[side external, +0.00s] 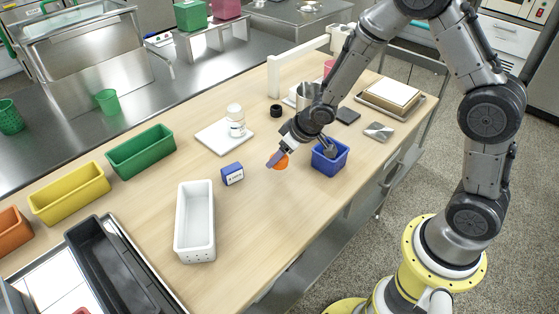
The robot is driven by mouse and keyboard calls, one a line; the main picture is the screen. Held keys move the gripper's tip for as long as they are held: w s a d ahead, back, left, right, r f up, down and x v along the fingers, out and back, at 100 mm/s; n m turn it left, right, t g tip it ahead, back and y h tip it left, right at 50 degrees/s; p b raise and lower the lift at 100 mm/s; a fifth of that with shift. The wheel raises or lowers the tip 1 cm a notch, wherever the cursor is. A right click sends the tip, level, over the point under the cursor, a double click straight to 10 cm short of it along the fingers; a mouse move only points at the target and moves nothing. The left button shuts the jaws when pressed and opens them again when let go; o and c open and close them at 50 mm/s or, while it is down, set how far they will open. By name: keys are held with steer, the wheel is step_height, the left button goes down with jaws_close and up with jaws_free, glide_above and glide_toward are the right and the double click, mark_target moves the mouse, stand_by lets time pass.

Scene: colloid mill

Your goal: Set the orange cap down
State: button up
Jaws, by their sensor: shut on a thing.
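The orange cap (281,163) is a small round piece held at the end of my gripper (278,159). My gripper is shut on it, and its jaws hide part of the cap. The cap is over the middle of the wooden table (270,220), between the small blue box on the left and the blue bin on the right. I cannot tell from this view whether the cap touches the table or is a little above it.
A blue bin (330,163) stands close right of my gripper. A blue box (232,174), a white bin (195,230) and a white bottle (236,122) on a white board (212,139) are to the left. A black cap (275,111) lies behind. The table's front middle is clear.

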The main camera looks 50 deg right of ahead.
mark_target(284, 160)
steer(key=shift+f, duration=1.85)
steer(key=shift+f, duration=0.1)
steer(key=o, duration=1.3)
steer(key=shift+o, duration=0.2)
steer(key=shift+r, duration=0.3)
steer(key=v, duration=0.7)
steer(key=shift+s+r, duration=0.15)
